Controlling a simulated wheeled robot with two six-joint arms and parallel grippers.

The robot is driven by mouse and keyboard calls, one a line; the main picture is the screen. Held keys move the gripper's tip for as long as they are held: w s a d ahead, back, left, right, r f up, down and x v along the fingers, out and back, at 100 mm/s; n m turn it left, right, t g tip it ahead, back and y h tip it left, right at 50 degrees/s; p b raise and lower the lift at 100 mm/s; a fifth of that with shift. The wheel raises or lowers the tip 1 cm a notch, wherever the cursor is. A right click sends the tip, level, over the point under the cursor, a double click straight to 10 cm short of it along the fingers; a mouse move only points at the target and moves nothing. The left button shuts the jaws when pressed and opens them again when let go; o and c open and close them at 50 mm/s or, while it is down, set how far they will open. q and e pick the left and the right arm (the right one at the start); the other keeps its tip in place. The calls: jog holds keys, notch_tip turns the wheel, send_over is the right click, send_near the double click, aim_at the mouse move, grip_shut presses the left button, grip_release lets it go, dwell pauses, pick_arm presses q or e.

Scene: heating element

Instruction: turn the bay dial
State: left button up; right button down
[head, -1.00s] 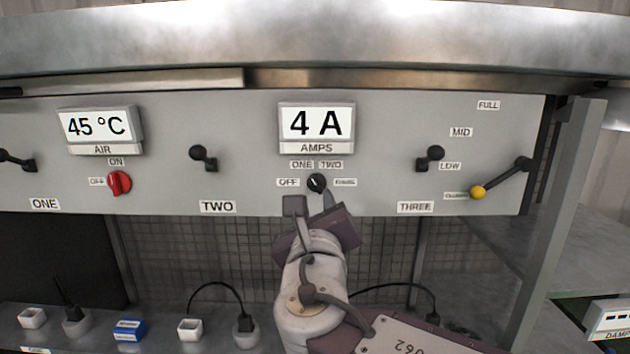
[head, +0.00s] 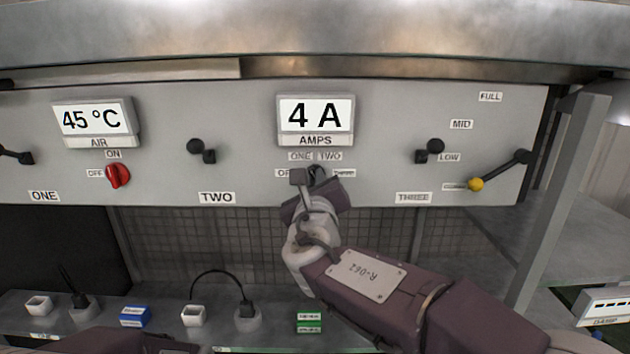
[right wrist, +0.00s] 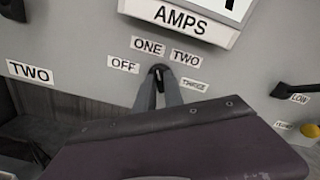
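The bay dial (right wrist: 158,70) is a small black knob under the AMPS display, ringed by labels OFF, ONE, TWO and THREE. In the head view my right gripper (head: 309,178) covers most of it. In the right wrist view the two grey fingers (right wrist: 159,90) are close together, one on each side of the knob, and look shut on it. Its pointer direction is hidden. The AMPS display (head: 315,115) reads 4 A. My left gripper is not in view.
A red dial (head: 118,176) sits under the 45 °C AIR display (head: 93,120). Blocks and plugs, including a green block (head: 309,322), stand on the shelf below.

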jog(key=shift+d+m+b, duration=0.1)
jog(key=shift+m+b, duration=4.6)
jog(key=shift+m, duration=1.1)
jog(key=c, duration=1.4)
grip_release()
jog(key=shift+c, duration=0.2)
